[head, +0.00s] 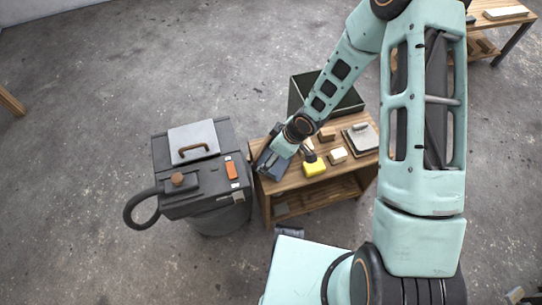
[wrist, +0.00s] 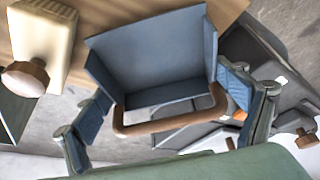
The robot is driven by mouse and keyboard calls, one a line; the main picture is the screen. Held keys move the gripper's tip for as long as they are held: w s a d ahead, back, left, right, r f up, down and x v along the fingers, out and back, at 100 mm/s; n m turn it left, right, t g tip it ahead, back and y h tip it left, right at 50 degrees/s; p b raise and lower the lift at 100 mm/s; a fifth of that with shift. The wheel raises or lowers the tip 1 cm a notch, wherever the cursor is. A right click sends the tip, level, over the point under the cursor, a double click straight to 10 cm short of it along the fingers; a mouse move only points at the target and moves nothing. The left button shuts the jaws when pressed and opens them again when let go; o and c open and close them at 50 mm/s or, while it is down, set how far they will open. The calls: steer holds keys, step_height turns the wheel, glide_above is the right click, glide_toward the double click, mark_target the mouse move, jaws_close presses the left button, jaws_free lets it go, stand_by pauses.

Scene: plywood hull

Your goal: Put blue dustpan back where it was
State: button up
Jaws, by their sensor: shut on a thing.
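The blue dustpan (wrist: 150,55) has a shallow blue pan and a brown loop handle (wrist: 170,121). In the wrist view my gripper (wrist: 163,98) has one finger on each side of the pan and is shut on it. In the head view the dustpan (head: 271,165) is at the left end of the small wooden bench, under my gripper (head: 277,158), partly hidden by it. I cannot tell whether the dustpan touches the bench top.
The wooden bench (head: 320,181) also bears a yellow block (head: 314,167), a pale block (head: 337,156) and a grey flat item (head: 360,139). A dark green crate (head: 348,100) stands behind. A grey vacuum machine (head: 205,165) with a hose stands close on the left.

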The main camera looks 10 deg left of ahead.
steer(key=shift+f, duration=0.45)
steer(key=shift+f, duration=0.25)
steer(key=o, duration=1)
steer(key=shift+r, duration=0.1)
steer(key=shift+c, duration=0.2)
steer(key=p+v, duration=0.5)
steer(key=v, duration=0.7)
steer(key=shift+r, duration=0.15)
steer(key=shift+w, duration=0.1)
